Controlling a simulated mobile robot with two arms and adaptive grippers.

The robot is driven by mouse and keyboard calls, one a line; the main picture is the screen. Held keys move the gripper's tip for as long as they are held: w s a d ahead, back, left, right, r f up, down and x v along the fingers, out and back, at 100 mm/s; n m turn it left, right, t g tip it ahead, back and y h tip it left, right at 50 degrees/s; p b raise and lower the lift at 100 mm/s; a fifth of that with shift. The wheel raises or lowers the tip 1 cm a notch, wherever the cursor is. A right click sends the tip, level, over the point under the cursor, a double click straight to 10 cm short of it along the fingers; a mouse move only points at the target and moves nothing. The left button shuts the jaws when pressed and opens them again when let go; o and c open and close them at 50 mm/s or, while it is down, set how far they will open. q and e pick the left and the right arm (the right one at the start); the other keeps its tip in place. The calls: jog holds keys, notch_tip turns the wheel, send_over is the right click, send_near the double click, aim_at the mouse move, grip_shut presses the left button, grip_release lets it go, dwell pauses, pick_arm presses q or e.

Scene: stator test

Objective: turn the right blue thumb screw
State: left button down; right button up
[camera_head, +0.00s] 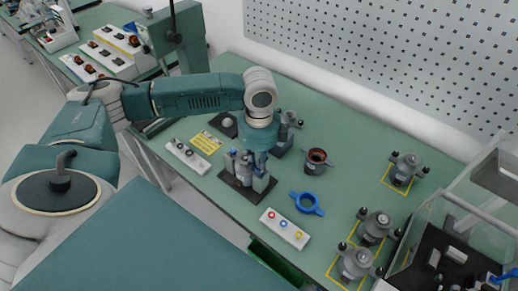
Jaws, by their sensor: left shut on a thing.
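My left gripper (261,160) reaches down from above onto the right side of a dark test fixture (233,191) on the green table. It is shut on the right blue thumb screw, which its fingers largely cover. The fixture carries upright grey-blue posts (243,166) around a grey middle part. The screw's turn angle is too small to tell. My right gripper is not in view.
A blue ring with handles (307,203), a button box (285,229) and a dark-red-topped stator (317,160) stand right of the fixture. Several grey motor housings (405,169) stand on yellow-marked spots farther right. A clear-walled enclosure (450,215) borders the lower right.

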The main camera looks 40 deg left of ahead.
pick_arm(q)
jog(key=shift+r+m+p, duration=0.1)
jog(key=shift+m+p, duration=0.45)
jog(key=shift+m, duration=0.05)
jog(key=c, duration=1.7)
grip_release()
jog(key=shift+d+r, duration=0.1)
jog(key=shift+r, duration=3.85)
jog(key=shift+c, duration=0.2)
